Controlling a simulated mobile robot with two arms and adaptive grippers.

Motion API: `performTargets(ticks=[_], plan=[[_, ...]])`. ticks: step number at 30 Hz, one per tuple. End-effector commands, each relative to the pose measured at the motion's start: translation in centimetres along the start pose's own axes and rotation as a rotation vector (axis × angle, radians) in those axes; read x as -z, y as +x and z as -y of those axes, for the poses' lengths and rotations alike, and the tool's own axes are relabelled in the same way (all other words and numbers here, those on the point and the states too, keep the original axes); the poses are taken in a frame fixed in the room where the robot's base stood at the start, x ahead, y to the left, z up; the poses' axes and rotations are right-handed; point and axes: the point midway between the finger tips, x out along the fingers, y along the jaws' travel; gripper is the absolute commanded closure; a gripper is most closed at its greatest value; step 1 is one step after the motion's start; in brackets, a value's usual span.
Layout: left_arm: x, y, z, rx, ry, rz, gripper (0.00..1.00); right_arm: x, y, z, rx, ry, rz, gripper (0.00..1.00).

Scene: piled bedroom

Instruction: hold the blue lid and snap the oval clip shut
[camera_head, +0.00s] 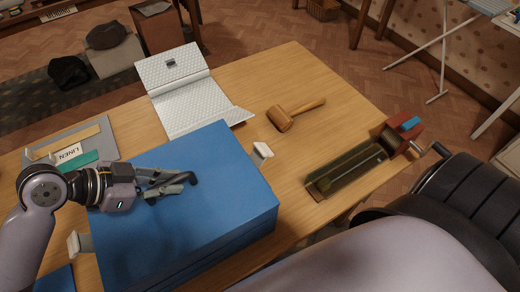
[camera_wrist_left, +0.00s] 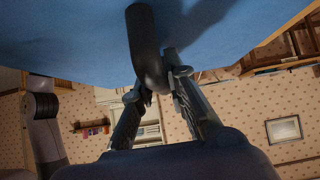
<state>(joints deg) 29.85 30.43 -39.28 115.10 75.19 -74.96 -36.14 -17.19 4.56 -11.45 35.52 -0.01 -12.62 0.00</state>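The blue lid (camera_head: 225,205) is the broad flat top of a blue box on the wooden table. A black bent handle (camera_wrist_left: 145,40) stands on it and also shows in the head view (camera_head: 193,179). My left gripper (camera_head: 183,181) is low over the lid, its fingers on either side of this handle and seemingly closed on it; the wrist view also shows the fingers (camera_wrist_left: 155,85). A pale clip (camera_head: 262,151) sticks out at the box's right side, and another pale clip (camera_head: 74,244) at its left side. Which is the oval clip I cannot tell. My right gripper is out of view.
A white patterned open case (camera_head: 188,105) lies behind the box. A wooden mallet (camera_head: 282,118) lies right of it. A long dark tool with a red end (camera_head: 350,165) lies near the right edge. A grey tray with a LINEN label (camera_head: 70,153) is at the left.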

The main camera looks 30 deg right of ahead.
Motion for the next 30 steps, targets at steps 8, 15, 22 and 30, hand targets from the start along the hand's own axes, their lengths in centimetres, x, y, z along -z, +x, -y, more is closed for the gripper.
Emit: performTargets(ticks=[8, 15, 22, 30], plan=[[0.1, 0.0, 0.0, 0.001, 0.001, -0.001, 0.7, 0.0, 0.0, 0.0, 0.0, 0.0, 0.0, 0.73], [0.0, 0.0, 0.0, 0.0, 0.0, -0.001, 0.63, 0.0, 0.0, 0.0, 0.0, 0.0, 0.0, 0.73], [-0.1, -0.3, 0.0, 0.0, -0.001, 0.002, 0.63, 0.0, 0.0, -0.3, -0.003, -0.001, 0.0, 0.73], [-0.1, -1.9, 0.1, 0.002, 0.0, 0.002, 0.63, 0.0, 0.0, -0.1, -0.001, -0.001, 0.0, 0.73]])
